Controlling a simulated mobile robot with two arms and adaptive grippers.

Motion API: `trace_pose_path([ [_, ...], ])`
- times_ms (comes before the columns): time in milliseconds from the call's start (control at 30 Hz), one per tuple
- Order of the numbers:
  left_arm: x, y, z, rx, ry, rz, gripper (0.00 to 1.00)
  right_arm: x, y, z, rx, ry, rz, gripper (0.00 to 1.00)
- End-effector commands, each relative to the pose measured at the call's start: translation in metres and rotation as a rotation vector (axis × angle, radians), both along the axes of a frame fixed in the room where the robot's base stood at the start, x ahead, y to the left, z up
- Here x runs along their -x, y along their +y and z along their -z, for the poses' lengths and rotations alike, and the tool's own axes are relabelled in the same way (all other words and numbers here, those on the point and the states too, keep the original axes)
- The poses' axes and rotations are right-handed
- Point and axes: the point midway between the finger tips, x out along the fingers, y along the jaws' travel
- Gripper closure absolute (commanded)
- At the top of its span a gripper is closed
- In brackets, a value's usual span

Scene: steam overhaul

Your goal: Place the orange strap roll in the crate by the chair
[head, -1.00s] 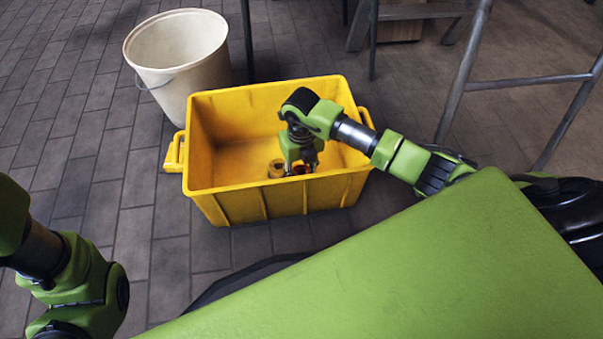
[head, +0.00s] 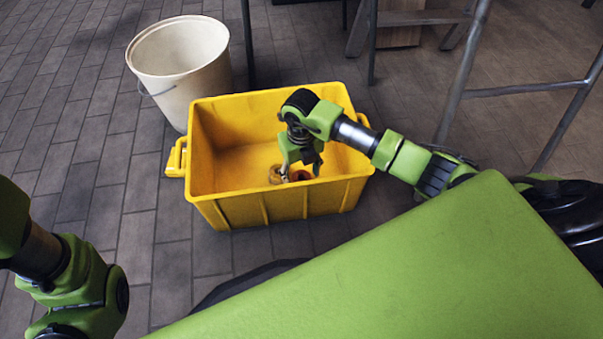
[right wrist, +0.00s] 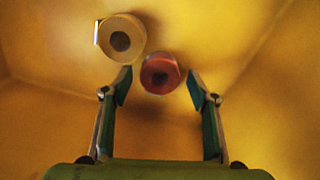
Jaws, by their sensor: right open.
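The yellow crate (head: 262,208) stands on the tiled floor in the head view. My right gripper (head: 301,170) reaches down inside it, open. A reddish-orange roll (head: 301,175), which looks like the orange strap roll, is on the crate floor below the gripper. In the right wrist view this roll (right wrist: 160,74) lies beyond and between the spread fingertips (right wrist: 158,84), with no finger seen gripping it. A tan roll (right wrist: 121,38) lies close beside it, at its upper left. My left arm shows at the lower left of the head view, but its gripper does not.
A cream bucket (head: 180,75) stands just behind the crate at the left. Metal legs of furniture (head: 465,75) rise at the back and right. Floor to the left of the crate is clear.

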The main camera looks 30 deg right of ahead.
Motion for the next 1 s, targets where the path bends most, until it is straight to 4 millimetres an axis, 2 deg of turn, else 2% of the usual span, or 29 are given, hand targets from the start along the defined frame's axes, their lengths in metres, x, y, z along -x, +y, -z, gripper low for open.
trace_pose_path([
  [33,0.000,0.000,-0.012,0.000,0.000,0.000,0.57,0.000,-0.001,-0.014,0.001,-0.001,0.000,0.46],
  [400,0.000,0.000,-0.063,0.000,0.001,0.000,0.57,0.000,0.000,-0.079,0.000,-0.001,0.000,0.46],
  [500,-0.001,0.000,-0.071,0.001,0.001,0.000,0.57,0.000,-0.001,-0.092,0.002,0.001,0.001,0.46],
  [600,-0.016,0.001,-0.066,0.003,0.042,0.001,0.57,0.000,-0.001,-0.101,0.002,0.001,0.001,0.46],
  [1000,-0.018,0.001,-0.063,0.003,0.046,0.002,0.57,0.000,0.000,-0.102,0.001,0.001,0.001,0.46],
])
